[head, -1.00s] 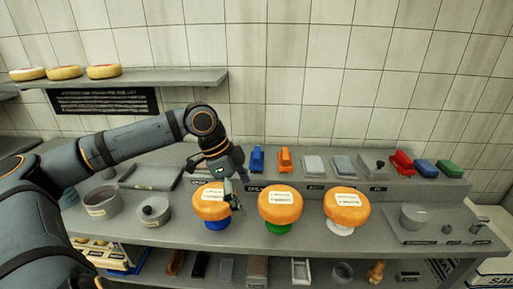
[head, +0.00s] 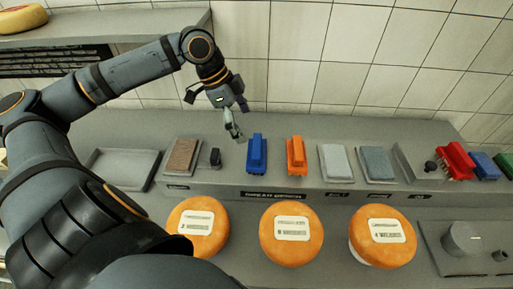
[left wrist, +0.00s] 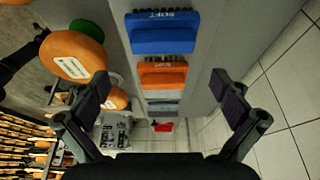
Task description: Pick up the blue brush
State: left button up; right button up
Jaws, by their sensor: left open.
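The blue brush (head: 257,153) stands on the raised back ledge, left of an orange brush (head: 296,157). In the left wrist view the blue brush (left wrist: 163,40) lies ahead of the fingers, and the word "SOFT" shows on it. The orange brush (left wrist: 162,75) is nearer the middle of that view. My left gripper (head: 234,132) hangs just left of the blue brush and a little behind it, apart from it. Its fingers (left wrist: 163,88) are spread wide with nothing between them. My right gripper is not in either view.
Three orange cheese wheels (head: 292,234) stand in front of the ledge. A brown block (head: 183,156) and a small black item (head: 214,157) are left of the blue brush. Grey pads (head: 336,161) and red (head: 455,161), blue and green brushes are right. A tiled wall (head: 340,60) rises behind.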

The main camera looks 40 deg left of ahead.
aim_at(256, 145)
pick_arm(q)
jog(key=p+x, duration=0.1)
jog(key=x, duration=0.2)
jog(key=shift+w, duration=0.15)
jog(key=shift+w+d+f+p, duration=0.15)
jog(key=shift+f+p, duration=0.2)
jog(key=shift+f, duration=0.2)
jog(key=shift+d+f, duration=0.1)
jog(key=shift+f, duration=0.1)
jog(key=p+x, duration=0.1)
jog(key=x, duration=0.3)
jog(key=shift+f, duration=0.2)
jog(key=shift+w+f, duration=0.1)
jog(key=shift+f, duration=0.15)
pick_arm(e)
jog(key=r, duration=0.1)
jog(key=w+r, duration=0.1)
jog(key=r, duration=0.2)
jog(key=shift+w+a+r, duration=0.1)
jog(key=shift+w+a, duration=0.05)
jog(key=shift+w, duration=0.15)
pick_arm(q)
jog(key=shift+c, duration=0.3)
